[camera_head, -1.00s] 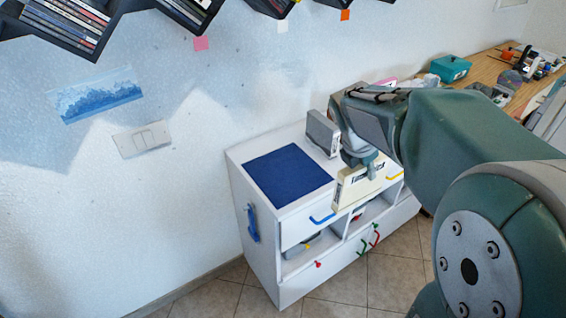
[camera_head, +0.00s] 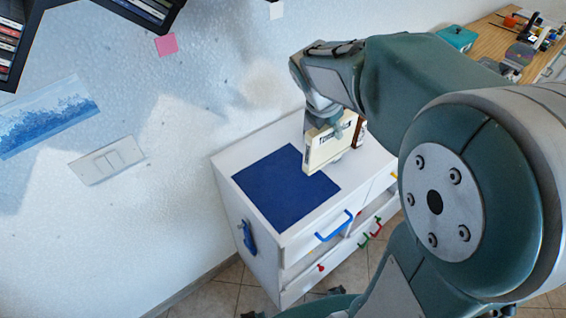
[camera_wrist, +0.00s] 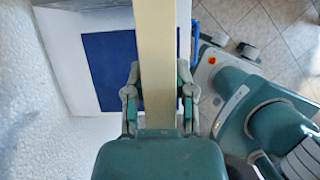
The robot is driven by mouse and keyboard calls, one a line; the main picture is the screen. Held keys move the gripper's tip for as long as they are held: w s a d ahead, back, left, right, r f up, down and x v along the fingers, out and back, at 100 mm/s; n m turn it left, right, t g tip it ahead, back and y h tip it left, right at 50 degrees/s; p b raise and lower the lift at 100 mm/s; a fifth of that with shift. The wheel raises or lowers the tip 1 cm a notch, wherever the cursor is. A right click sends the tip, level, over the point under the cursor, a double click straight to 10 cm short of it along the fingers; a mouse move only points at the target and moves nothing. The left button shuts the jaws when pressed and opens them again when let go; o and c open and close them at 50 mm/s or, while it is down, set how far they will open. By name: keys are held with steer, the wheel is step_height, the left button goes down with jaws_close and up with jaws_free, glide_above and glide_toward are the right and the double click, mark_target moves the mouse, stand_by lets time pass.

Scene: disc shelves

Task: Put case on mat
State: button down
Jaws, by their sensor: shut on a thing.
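The case (camera_head: 326,149) is cream-coloured with dark lettering on its face. It stands upright in my gripper (camera_head: 341,130), which is shut on it. In the wrist view the case (camera_wrist: 157,55) is seen edge-on as a long pale strip between my gripper's two fingers (camera_wrist: 160,95). The dark blue mat (camera_head: 275,190) lies flat on top of the white cabinet. In the head view the case's lower corner overlaps the mat's right edge. In the wrist view the case passes in front of the mat (camera_wrist: 108,70) and hides part of it. The case appears to be above the cabinet top.
The white cabinet (camera_head: 228,160) stands against the wall, with a blue handle (camera_head: 334,228) on its front. A dark brown object (camera_head: 360,131) shows just right of the case. A wooden desk (camera_head: 497,38) with clutter is at the back right. The mat is bare.

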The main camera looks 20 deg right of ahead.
steer(key=w+a+f, duration=0.4)
steer(key=a+f, duration=0.5)
steer(key=f, duration=0.2)
steer(key=shift+a+f, duration=0.25)
steer(key=shift+w+f, duration=0.1)
steer(key=shift+c, duration=2.2)
jaws_free()
